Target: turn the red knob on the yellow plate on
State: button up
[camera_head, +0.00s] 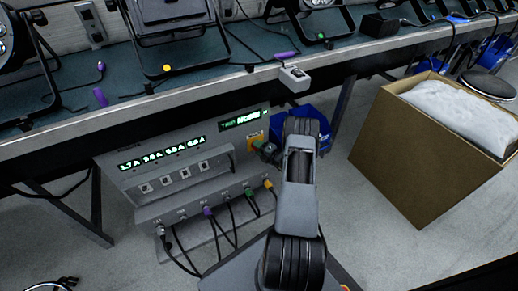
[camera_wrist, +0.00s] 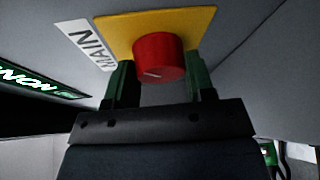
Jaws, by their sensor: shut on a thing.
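In the wrist view the red knob (camera_wrist: 160,58) stands out from the yellow plate (camera_wrist: 113,28), with a pale mark line on its face. A "MAIN" label is beside the plate. My gripper (camera_wrist: 158,82) has one green finger on each side of the knob and is shut on it. In the head view my gripper (camera_head: 266,151) is at the grey panel's right side, by the yellow plate (camera_head: 254,141). The red knob is hidden there behind my gripper.
The grey power panel (camera_head: 125,168) has lit green displays and several cables plugged along its lower ledge. A workbench edge (camera_head: 160,101) runs above it. A cardboard box (camera_head: 400,150) with white filling stands to the right, and blue bins are behind my arm.

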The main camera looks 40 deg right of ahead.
jog(key=shift+d, duration=0.1)
jog(key=o, duration=0.9)
jog(key=shift+s, duration=0.1)
jog(key=p+v, duration=0.4)
jog(key=v, duration=0.9)
jog(key=shift+s, duration=0.3)
jog(key=shift+s, duration=0.1)
